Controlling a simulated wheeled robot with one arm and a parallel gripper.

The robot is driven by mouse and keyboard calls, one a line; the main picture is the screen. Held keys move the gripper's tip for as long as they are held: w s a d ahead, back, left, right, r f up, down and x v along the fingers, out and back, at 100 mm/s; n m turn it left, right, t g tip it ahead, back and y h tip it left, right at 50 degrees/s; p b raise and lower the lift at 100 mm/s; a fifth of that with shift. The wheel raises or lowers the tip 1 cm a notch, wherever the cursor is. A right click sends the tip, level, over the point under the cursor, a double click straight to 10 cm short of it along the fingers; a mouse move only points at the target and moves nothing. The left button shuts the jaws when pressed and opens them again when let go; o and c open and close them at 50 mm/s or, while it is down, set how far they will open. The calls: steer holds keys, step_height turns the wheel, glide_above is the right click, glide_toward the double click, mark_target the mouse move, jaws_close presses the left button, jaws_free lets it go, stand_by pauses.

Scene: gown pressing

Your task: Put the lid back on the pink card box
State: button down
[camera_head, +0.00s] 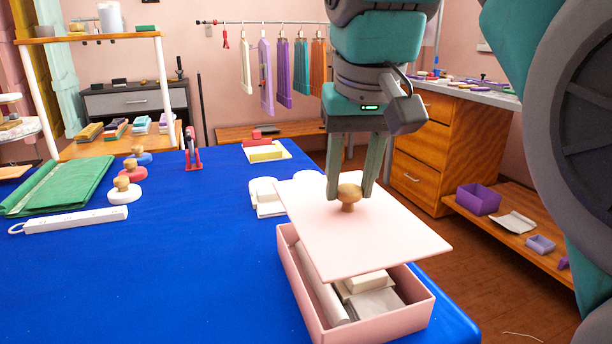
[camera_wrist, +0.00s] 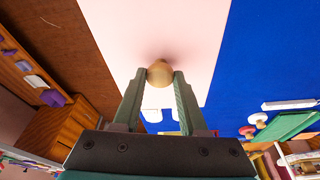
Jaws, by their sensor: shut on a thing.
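The pink lid (camera_head: 372,235) is a flat panel with a round wooden knob (camera_head: 348,196). My gripper (camera_head: 350,192) is shut on the knob and holds the lid above the pink card box (camera_head: 388,324). The lid looks turned relative to the box and covers only its far part from this view. The box stands at the right front of the blue table, with a roll and pale blocks showing inside its near part. In the wrist view, the fingers (camera_wrist: 160,88) grip the knob (camera_wrist: 159,73), with the lid (camera_wrist: 150,30) filling the middle and the box hidden.
White pieces (camera_head: 265,197) lie just left of the lid. A green cloth (camera_head: 60,186), a white power strip (camera_head: 76,220) and knobbed discs (camera_head: 124,190) lie at the left of the blue table (camera_head: 180,270). The table's middle is clear. A wooden drawer cabinet (camera_head: 450,150) stands at the right.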

mark_target(350, 214)
steer(key=shift+f+b, duration=1.55)
steer(key=shift+f, duration=1.5)
steer(key=shift+f, duration=0.5)
stand_by(0.4)
jaws_free()
stand_by(0.7)
steer(key=shift+r+p, duration=1.65)
steer(key=shift+r, duration=1.85)
